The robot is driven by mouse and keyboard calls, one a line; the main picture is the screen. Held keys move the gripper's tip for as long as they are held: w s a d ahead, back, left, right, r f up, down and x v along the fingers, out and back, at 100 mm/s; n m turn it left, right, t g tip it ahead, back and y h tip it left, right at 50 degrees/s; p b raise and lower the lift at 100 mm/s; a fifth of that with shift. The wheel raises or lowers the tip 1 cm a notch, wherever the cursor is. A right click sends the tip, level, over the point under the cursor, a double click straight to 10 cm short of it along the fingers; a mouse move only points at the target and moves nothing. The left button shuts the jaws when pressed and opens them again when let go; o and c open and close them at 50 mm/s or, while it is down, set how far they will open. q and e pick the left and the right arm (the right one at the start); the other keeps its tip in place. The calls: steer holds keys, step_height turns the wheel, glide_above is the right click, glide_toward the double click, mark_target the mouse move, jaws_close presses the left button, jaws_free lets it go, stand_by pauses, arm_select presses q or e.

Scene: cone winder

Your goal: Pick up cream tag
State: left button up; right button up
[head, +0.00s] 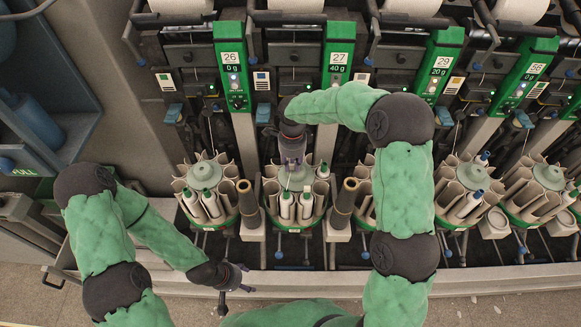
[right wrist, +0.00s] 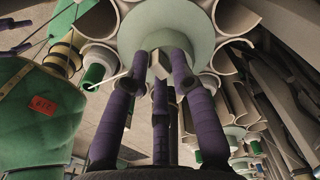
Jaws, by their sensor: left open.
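I cannot make out a cream tag for certain in either view. A small pale block (right wrist: 160,64) shows between my right fingertips in the right wrist view; I cannot tell if it is the tag or part of the hub behind it. My right gripper (head: 292,160) points down just above the hub (head: 300,180) of the bobbin magazine under unit 27. It also shows in the right wrist view (right wrist: 161,70), its purple fingers a little apart; whether they grip anything is unclear. My left gripper (head: 236,278) is open and empty, low in front of the machine.
Round magazines with tubes stand in a row, one at the left (head: 206,178) and one at the right (head: 470,178). Dark upright posts (head: 344,205) flank the middle magazine. A front rail (head: 440,281) runs below. A blue-grey shelf (head: 75,128) stands at the left.

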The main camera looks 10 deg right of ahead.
mark_target(292, 165)
steer(key=shift+c, duration=1.1)
steer(key=shift+r, duration=0.5)
step_height(292, 165, up, 2)
steer(key=shift+r+p, duration=0.1)
steer(key=shift+p, duration=0.35)
steer(key=s+a+r+p, duration=0.3)
steer(key=s+r, duration=1)
steer(key=shift+s+p, duration=0.35)
steer(key=shift+f, duration=0.1)
